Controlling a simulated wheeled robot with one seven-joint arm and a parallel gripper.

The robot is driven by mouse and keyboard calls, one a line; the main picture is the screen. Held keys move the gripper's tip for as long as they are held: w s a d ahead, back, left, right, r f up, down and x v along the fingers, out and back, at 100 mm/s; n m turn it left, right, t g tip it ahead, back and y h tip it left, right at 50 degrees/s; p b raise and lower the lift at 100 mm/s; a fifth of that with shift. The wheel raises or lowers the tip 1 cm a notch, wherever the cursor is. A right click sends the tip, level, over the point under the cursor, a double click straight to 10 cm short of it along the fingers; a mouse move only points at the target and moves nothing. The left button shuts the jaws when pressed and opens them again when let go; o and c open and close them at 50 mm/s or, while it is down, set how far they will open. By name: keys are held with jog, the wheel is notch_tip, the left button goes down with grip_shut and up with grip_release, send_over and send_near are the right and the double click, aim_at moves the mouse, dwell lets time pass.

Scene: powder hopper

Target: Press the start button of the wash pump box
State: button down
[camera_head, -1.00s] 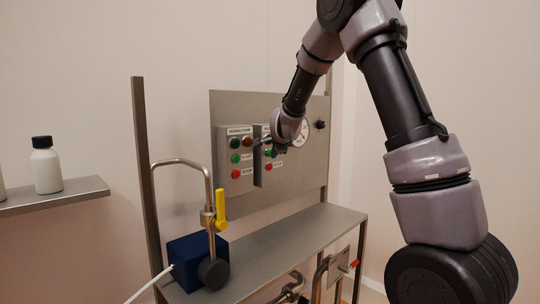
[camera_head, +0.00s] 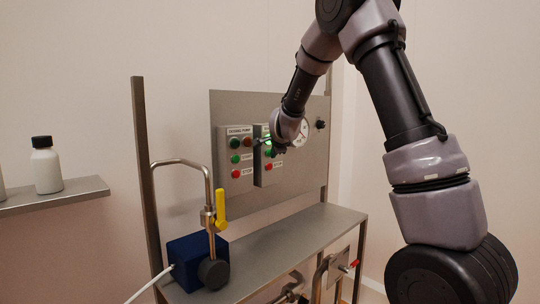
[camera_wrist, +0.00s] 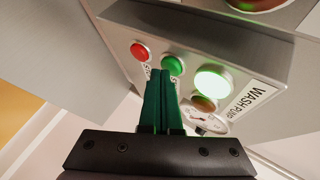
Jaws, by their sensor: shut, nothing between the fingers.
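The wash pump box (camera_head: 261,179) is the right-hand of two grey button boxes on the steel panel. In the wrist view its label reads WASH PUMP, and its face (camera_wrist: 195,63) carries a red button (camera_wrist: 140,50), a green start button (camera_wrist: 172,65), a brightly lit green lamp (camera_wrist: 212,82) and a dull amber lamp (camera_wrist: 203,103). My gripper (camera_wrist: 160,73) is shut and empty, its green fingertips right beside the green button. I cannot tell whether they touch it. In the head view my wrist hides part of the box.
A second button box (camera_head: 236,172) sits just left. A round gauge (camera_head: 303,133) and a black knob (camera_head: 320,125) are at right. Below stands a steel bench (camera_head: 290,232) with a bent pipe, yellow-handled valve (camera_head: 220,204) and blue box (camera_head: 186,259). A bottle (camera_head: 46,168) stands on the left shelf.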

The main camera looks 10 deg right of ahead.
jog(key=shift+s+d, duration=0.3)
jog(key=shift+s, duration=0.2)
jog(key=shift+s+d, duration=0.1)
jog(key=s+d, duration=0.1)
jog(key=s, duration=0.1)
jog(key=s+d, duration=0.1)
jog(key=s, duration=0.1)
jog(key=shift+d, duration=0.4)
dwell(0.4)
jog(key=s+d+r+n+g, duration=0.1)
jog(key=s+r+n, duration=0.2)
jog(key=s, duration=0.9)
jog(key=s+d+r+n+g+y, duration=0.1)
jog(key=s+n, duration=0.4)
jog(key=s, duration=0.8)
jog(key=s+d+r+n+g, duration=0.2)
jog(key=s+d+r+n, duration=0.1)
jog(key=s, duration=1)
jog(key=shift+d+r+n+g+y, duration=0.25)
jog(key=shift+r+n, duration=0.35)
jog(key=shift+r, duration=0.3)
